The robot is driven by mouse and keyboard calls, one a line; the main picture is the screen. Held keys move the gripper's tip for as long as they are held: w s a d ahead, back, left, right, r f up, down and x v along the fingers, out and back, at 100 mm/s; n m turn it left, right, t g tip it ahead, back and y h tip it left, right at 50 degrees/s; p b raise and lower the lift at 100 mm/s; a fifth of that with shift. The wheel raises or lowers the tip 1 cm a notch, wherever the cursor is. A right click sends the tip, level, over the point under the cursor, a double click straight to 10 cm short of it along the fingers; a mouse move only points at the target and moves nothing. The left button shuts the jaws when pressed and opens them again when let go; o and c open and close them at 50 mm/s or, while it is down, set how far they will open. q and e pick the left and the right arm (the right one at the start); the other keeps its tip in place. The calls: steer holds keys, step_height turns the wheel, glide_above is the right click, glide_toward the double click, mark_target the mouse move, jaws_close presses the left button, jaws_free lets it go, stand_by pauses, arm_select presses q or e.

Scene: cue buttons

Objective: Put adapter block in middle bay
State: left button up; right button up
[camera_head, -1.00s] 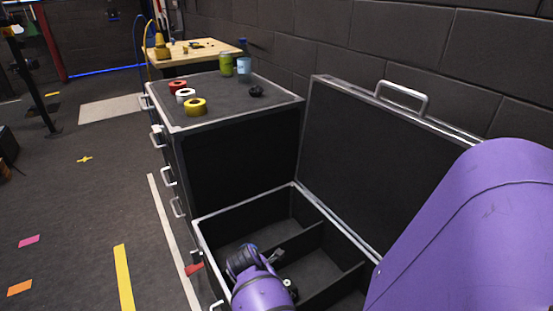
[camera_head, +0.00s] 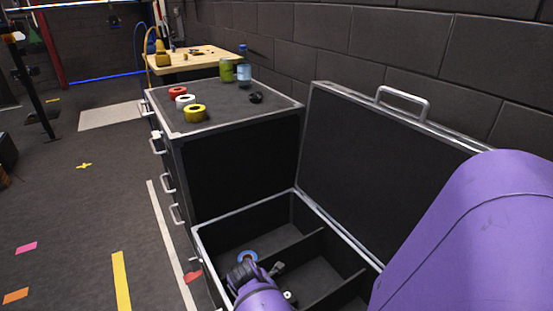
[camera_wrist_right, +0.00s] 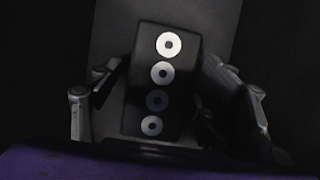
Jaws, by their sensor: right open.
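In the right wrist view, a dark block (camera_wrist_right: 160,105) with a row of pale and dark ring-shaped discs lies between the fingers of my right gripper (camera_wrist_right: 170,95); I take it for the adapter block. The fingers are apart on both sides of it, and I cannot tell whether either touches it. In the head view my right gripper (camera_head: 274,268) is low in the open black case, near the divider (camera_head: 305,245) beside the middle bay (camera_head: 322,274). The block cannot be made out there. My left gripper is not in view.
The case lid (camera_head: 375,170) stands open behind the bays. A drawer cabinet (camera_head: 235,165) with tape rolls (camera_head: 195,113), a green can (camera_head: 226,70) and a blue bottle (camera_head: 244,72) adjoins the case.

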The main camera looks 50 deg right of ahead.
steer(key=shift+r, duration=0.3)
steer(key=p+v, duration=0.2)
steer(key=v, duration=0.8)
steer(key=shift+w+a+r, duration=0.1)
steer(key=shift+a+r, duration=0.05)
steer(key=shift+r, duration=0.1)
steer(key=shift+a+r, duration=0.2)
steer(key=shift+r, duration=0.4)
